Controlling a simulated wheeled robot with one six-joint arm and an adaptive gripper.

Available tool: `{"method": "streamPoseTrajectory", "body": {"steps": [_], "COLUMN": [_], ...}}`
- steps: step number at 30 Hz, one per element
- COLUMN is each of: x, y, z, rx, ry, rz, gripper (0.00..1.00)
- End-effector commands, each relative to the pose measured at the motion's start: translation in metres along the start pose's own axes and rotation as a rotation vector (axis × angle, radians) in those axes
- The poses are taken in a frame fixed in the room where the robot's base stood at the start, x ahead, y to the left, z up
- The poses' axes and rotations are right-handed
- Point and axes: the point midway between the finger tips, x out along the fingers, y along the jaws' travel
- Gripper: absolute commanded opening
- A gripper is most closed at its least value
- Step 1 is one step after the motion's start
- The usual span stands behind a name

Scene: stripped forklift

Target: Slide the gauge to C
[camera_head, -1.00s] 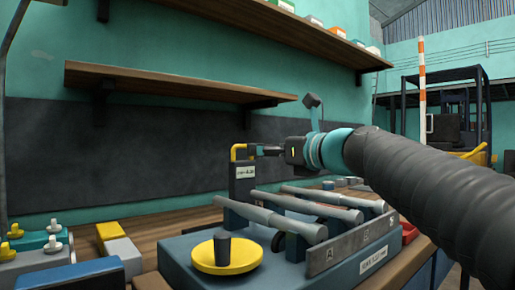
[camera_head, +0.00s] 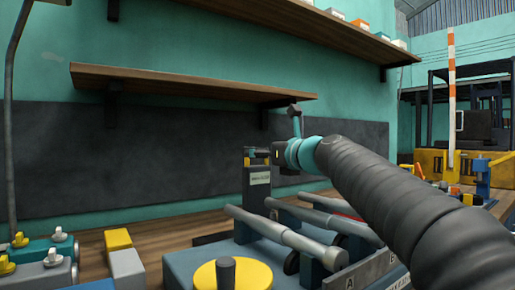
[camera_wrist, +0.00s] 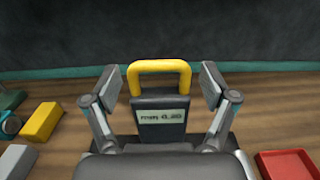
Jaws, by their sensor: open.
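The gauge (camera_head: 257,180) is a dark upright block with a small pale display and a yellow handle on top. It stands at the far end of the bench fixture (camera_head: 190,268). In the wrist view the yellow handle (camera_wrist: 160,67) is a loop above the display (camera_wrist: 161,115). My gripper (camera_wrist: 160,88) is open, one finger on each side of the handle, with gaps on both sides. In the head view my gripper (camera_head: 262,155) is close beside the gauge's top. A grey lettered plate (camera_head: 365,272) shows an A; C is not readable.
Grey rollers (camera_head: 275,233) lie across the fixture beside the gauge. A yellow knob disc (camera_head: 218,275) sits at its front. Yellow and grey blocks (camera_head: 118,240) stand left. A red tray (camera_wrist: 287,165) lies at right in the wrist view. A shelf (camera_head: 185,82) hangs above.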

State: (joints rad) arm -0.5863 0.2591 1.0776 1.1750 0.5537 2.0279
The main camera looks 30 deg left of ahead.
Motion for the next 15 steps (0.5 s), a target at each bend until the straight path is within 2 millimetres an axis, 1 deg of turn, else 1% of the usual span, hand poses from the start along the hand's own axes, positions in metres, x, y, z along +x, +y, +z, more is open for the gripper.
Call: {"method": "streamPoseTrajectory", "body": {"steps": [1, 3, 6, 9, 15], "x": [0.007, 0.014, 0.021, 0.025, 0.026], "y": [0.000, 0.000, 0.000, 0.000, 0.000], "z": [0.002, 0.001, 0.001, 0.001, 0.000], "rx": [-0.001, 0.000, 0.000, 0.000, -0.001], "ry": [0.001, 0.001, 0.001, 0.000, 0.000], "rz": [0.001, 0.001, 0.001, 0.000, 0.000], "gripper": [0.84, 0.84, 0.84, 0.84, 0.84]}}
